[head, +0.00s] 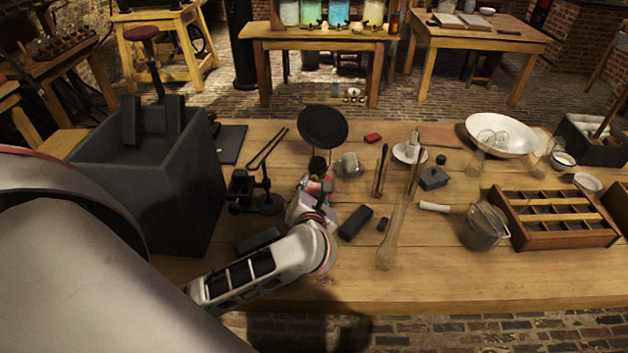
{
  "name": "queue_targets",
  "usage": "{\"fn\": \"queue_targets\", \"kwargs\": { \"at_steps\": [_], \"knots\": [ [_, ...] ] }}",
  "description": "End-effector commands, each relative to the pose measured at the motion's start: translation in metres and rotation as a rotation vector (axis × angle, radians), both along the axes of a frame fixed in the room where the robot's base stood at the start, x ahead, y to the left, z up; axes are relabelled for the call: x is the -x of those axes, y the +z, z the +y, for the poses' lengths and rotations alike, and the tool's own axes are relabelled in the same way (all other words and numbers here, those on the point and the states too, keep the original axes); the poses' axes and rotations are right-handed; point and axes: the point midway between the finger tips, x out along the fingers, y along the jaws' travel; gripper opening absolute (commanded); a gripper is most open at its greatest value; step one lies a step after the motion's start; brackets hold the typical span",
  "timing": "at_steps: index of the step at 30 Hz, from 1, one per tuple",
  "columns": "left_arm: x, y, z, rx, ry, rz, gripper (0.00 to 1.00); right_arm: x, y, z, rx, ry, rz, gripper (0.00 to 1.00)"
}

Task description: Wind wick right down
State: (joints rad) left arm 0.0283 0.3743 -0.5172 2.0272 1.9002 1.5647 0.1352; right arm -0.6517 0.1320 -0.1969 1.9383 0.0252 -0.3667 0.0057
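My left gripper (317,186) is over the middle of the wooden table, at the end of my white arm. Its fingers are small and partly hidden by my own wrist, so whether they are open or shut does not show. Just beyond it is a small dark brass-like piece (318,165), which may be the lamp's burner. A black round disc (323,127) stands upright behind that piece. I cannot make out a wick or a winding knob. Whether the gripper touches the brass-like piece is unclear. My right gripper is not in view.
A large dark box (150,180) stands on the left. A dark stand (265,195) is close left of my gripper. A glass jar (347,165), dark blocks (356,222) and a tall glass piece (394,235) are to the right.

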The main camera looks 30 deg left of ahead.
Motion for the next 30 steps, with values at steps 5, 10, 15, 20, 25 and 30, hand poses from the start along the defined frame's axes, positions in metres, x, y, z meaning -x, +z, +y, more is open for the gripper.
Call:
{"fn": "queue_targets", "kwargs": {
  "at_steps": [5, 10, 15, 20, 25, 30],
  "knots": [
    [-0.022, -0.008, 0.014, -0.002, 0.001, 0.000, 0.31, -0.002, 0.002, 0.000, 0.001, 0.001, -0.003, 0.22],
    [-0.032, -0.012, 0.020, -0.001, 0.001, 0.000, 0.31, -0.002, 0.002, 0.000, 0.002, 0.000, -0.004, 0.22],
    [-0.034, -0.013, 0.021, 0.002, 0.001, 0.000, 0.31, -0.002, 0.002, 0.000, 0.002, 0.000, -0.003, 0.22],
    [-0.034, -0.013, 0.021, 0.003, 0.001, -0.001, 0.26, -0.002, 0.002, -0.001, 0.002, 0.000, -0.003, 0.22],
    [-0.034, -0.013, 0.021, 0.003, 0.001, -0.001, 0.00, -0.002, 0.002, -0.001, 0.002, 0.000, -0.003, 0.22],
    [-0.034, -0.014, 0.022, 0.022, 0.002, -0.007, 0.00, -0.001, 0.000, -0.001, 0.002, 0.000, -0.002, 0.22]
  ]
}}
